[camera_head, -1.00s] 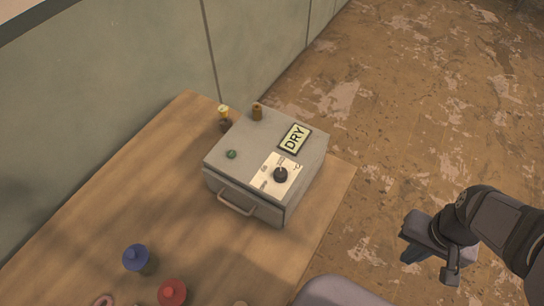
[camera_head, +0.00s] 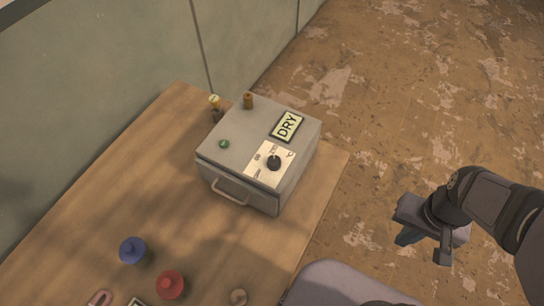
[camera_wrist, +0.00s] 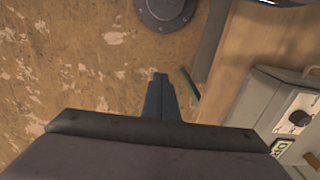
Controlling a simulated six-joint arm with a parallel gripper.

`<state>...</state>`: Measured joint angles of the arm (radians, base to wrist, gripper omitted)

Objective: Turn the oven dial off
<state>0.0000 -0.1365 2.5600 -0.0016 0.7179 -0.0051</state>
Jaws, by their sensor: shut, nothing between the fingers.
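The oven is a grey box (camera_head: 240,142) with a bar handle (camera_head: 229,192) on its front, standing on the wooden table. Its black dial (camera_head: 274,163) sits on a white marked plate on the top, near the right front corner. The dial's exact setting is too small to read. The oven (camera_wrist: 262,101) and its dial (camera_wrist: 299,118) also show at the right edge of the wrist view. My gripper (camera_head: 405,238) is off to the right of the oven, past the table edge, touching nothing. In the wrist view its fingers (camera_wrist: 160,80) are together and empty.
A blue knob (camera_head: 132,250) and a red knob (camera_head: 171,285) are on the near table (camera_head: 95,205). Space between gripper and oven looks clear.

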